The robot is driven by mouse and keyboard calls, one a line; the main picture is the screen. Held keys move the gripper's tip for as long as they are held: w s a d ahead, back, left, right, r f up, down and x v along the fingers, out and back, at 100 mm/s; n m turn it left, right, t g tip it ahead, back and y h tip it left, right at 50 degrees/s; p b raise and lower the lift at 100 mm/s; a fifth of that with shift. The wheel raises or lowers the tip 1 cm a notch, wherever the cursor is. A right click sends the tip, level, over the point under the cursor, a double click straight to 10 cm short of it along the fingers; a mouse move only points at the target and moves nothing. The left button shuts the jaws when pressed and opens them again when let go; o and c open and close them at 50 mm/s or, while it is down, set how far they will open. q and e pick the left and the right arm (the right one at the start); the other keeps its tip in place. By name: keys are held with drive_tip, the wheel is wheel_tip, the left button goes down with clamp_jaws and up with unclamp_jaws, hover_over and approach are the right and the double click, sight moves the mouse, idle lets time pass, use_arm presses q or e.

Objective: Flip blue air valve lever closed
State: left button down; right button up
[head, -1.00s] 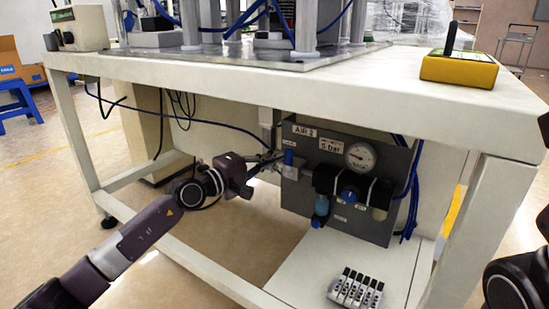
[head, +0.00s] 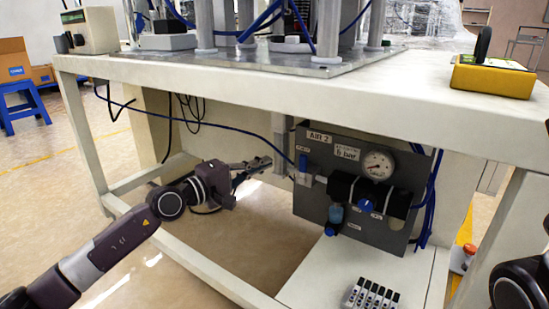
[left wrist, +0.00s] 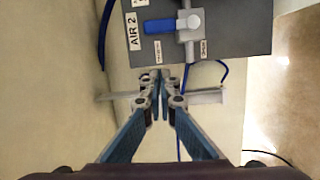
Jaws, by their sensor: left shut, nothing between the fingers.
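The blue air valve lever (head: 303,162) is on the left side of the dark grey air panel (head: 335,215). It points upward, across the short horizontal pipe fitting. In the left wrist view, the blue lever (left wrist: 162,26) lies sideways, reaching from its silver hub toward the "AIR 2" label. My left gripper (head: 266,162) is shut and empty, left of the lever with a clear gap. In the left wrist view, the shut fingertips (left wrist: 161,84) are below the panel edge and apart from the lever. My right gripper is out of view.
The white table top (head: 240,89) is above the panel, with its frame around my left arm. A pressure gauge (head: 378,165) and blue knob (head: 366,206) sit right of the valve. Blue hoses hang nearby. A small valve block (head: 371,294) lies on the lower shelf.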

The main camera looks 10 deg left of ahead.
use_arm(q)
drive_tip(key=shift+f+v, duration=0.1)
drive_tip(key=shift+v, duration=1.25)
drive_tip(key=shift+f+v, duration=0.15)
drive_tip(key=shift+v, duration=1.15)
